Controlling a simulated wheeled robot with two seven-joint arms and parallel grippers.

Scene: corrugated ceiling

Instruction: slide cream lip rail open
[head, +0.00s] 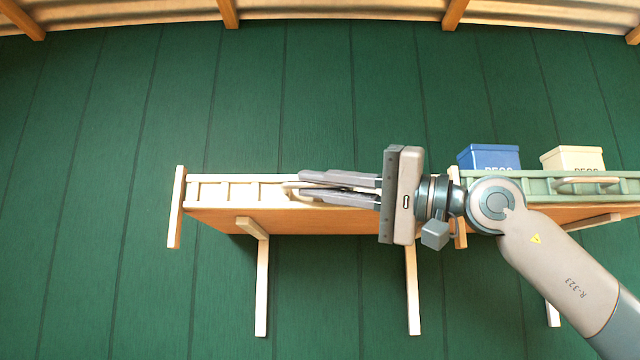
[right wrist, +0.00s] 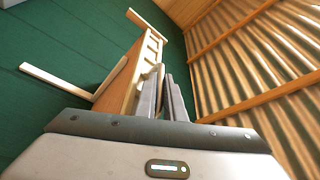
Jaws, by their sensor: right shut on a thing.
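The cream lip rail (head: 236,190) runs along the front of the left half of a wall shelf, with short uprights between its bars. It also shows beyond the fingers in the right wrist view (right wrist: 153,46). My right gripper (head: 302,184) reaches in from the right, level along the shelf front. Its fingers are shut on the cream lip rail near the rail's visible right part; the exact grip spot is mostly hidden by the fingers. The fingers also show in the right wrist view (right wrist: 163,78). My left gripper is not in view.
A sage green rail (head: 536,186) with a pale handle (head: 590,180) fronts the right half of the shelf. A blue box (head: 488,157) and a cream box (head: 574,157) stand behind it. The shelf's left end board (head: 177,206) sticks out. The left half looks empty.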

